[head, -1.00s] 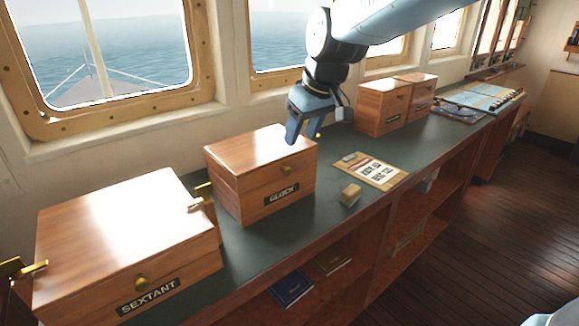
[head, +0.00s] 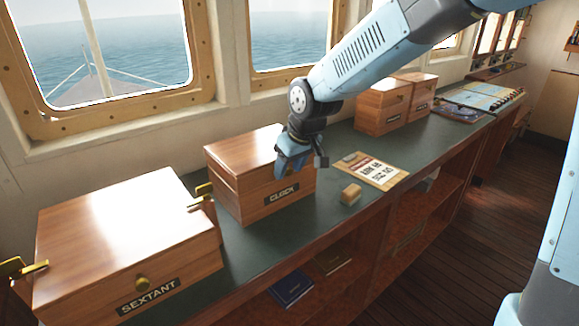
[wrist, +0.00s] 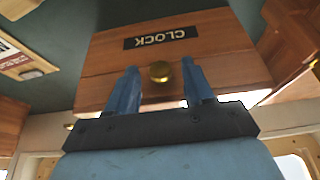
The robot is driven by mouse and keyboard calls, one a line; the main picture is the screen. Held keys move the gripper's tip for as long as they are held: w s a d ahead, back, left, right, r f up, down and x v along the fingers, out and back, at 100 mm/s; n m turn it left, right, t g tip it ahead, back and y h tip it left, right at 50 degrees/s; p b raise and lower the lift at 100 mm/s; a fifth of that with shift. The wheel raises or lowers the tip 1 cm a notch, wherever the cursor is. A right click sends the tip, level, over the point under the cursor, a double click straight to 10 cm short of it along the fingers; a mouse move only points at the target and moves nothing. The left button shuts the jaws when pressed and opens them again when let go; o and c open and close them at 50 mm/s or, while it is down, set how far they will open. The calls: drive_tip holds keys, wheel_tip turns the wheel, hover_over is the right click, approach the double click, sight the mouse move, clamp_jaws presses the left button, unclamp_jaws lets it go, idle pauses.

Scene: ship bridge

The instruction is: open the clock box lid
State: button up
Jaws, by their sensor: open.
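The clock box (head: 240,190) is a wooden box with a dark CLOCK label on its front, standing on the green counter with its lid (head: 240,155) down. My gripper (head: 285,172) is at the upper right of its front in the head view and hides the knob there. In the wrist view, the box front (wrist: 205,60) appears upside down, with the brass knob (wrist: 159,72) between the two blue fingers of my gripper (wrist: 160,80). The fingers are open, with a gap on each side of the knob. I cannot tell how deep they reach around it.
The sextant box (head: 120,240) stands at the near left with brass fittings. Two more wooden boxes (head: 382,108) stand farther back. The counter (head: 240,240) between the sextant and clock boxes is clear.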

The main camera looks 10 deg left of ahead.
drive_tip(key=shift+c, duration=0.2)
clamp_jaws()
idle(0.3)
